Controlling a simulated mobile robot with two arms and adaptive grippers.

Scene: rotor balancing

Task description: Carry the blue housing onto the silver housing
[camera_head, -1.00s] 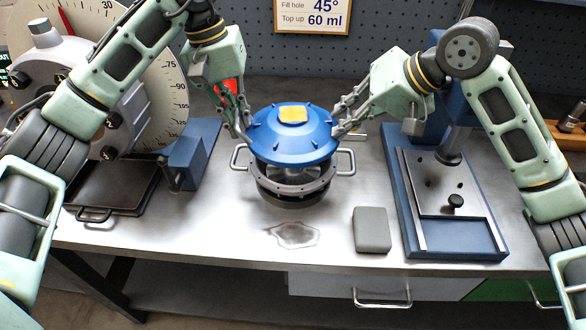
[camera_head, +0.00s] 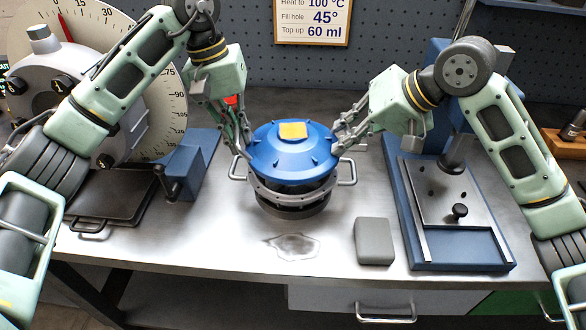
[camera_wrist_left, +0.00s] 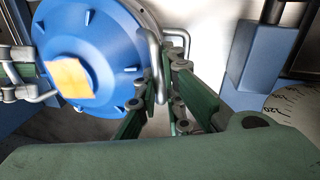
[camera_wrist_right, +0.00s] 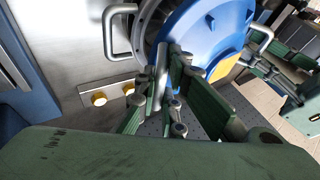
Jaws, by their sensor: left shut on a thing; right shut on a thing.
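The blue housing (camera_head: 290,158), a domed cover with a yellow patch on top, is held level between my grippers. It is directly over the silver housing (camera_head: 270,196), a round flanged body with side handles. A narrow dark gap shows between them at the front, so they look slightly apart; the rear is hidden. My left gripper (camera_head: 243,150) is shut on a bar handle at the blue housing's left side, also seen in the left wrist view (camera_wrist_left: 157,70). My right gripper (camera_head: 340,140) is shut on the opposite handle, seen in the right wrist view (camera_wrist_right: 161,75).
A grey block (camera_head: 374,241) lies right of the housings, before a blue press stand (camera_head: 464,258). A dark tray (camera_head: 110,195) and a blue clamp (camera_head: 190,170) stand left. A wet patch (camera_head: 292,246) lies in front on the metal bench.

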